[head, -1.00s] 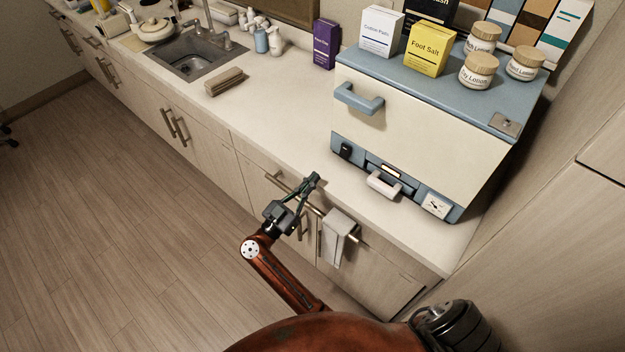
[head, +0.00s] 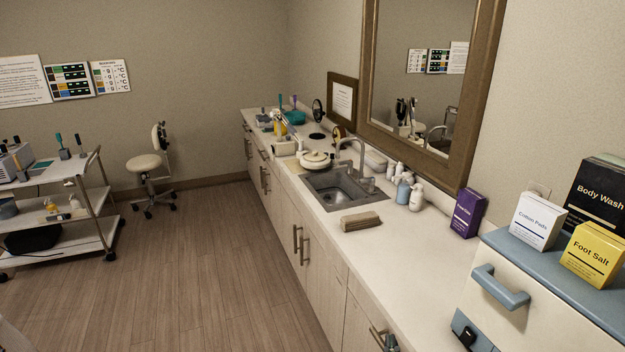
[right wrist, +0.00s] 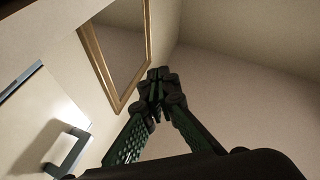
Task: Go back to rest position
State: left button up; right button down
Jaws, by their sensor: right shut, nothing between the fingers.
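My left gripper is in neither current view.
A cream and blue cabinet (head: 535,318) with a blue handle stands on the counter (head: 385,285) at the right. A sink (head: 340,190) and folded brown towel (head: 361,221) lie beyond. A trolley (head: 60,238) and stool (head: 145,165) stand left. The middle floor is clear.

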jog(key=s+d+f+n+g+y, duration=0.1)
jog(key=s+f+g+y, duration=0.1)
jog(key=s+f+g, duration=0.55)
jog(key=s+d+f+n+g+y, duration=0.1)
jog(key=s+f+g+y, duration=0.3)
jog(key=f, duration=0.7)
jog(key=s+d+f+m+g+h, duration=0.2)
jog(key=s+d+f+g, duration=0.15)
jog(key=s, duration=0.45)
jog(key=s+d+f+m+g+h, duration=0.1)
jog(key=s+d+f+g+h, duration=0.2)
jog(key=s, duration=0.6)
jog(key=s+d+f+m+g+h, duration=0.1)
jog(key=s+d+m+g+h, duration=0.1)
jog(key=s+d, duration=0.45)
jog(key=s+a+f+g, duration=0.1)
jog(key=s+f, duration=0.2)
jog(key=f, duration=1.1)
jog(key=s+a+f, duration=0.1)
jog(key=s+f, duration=0.2)
jog(key=f, duration=1.2)
jog(key=s+f+n+g+p, duration=0.1)
jog(key=s+f, duration=1.5)
jog(key=s, duration=0.3)
jog(key=shift+s+g+y, duration=0.3)
jog(key=shift+y, duration=0.1)
jog(key=shift+a, duration=0.1)
